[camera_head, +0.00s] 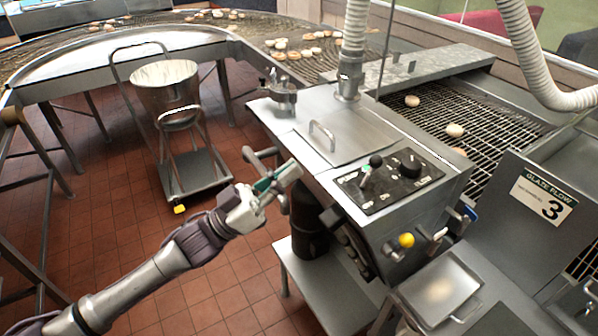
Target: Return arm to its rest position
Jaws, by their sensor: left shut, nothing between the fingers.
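My left arm comes in from the lower left. Its gripper (283,178) is shut with nothing held, and it hangs over the floor beside the left side of the steel glaze machine (330,120). In the picture the fingers overlap the machine's edge, near a grey handle (262,157); I cannot tell if they touch it. The machine's black control panel (390,182), with knobs and a lever, is to the right of the gripper. My right gripper does not show.
A bucket (165,88) stands on a wheeled cart (196,172) behind the arm. A wire conveyor (480,125) carries a few doughnuts at the right. A curved conveyor (130,43) runs along the back.

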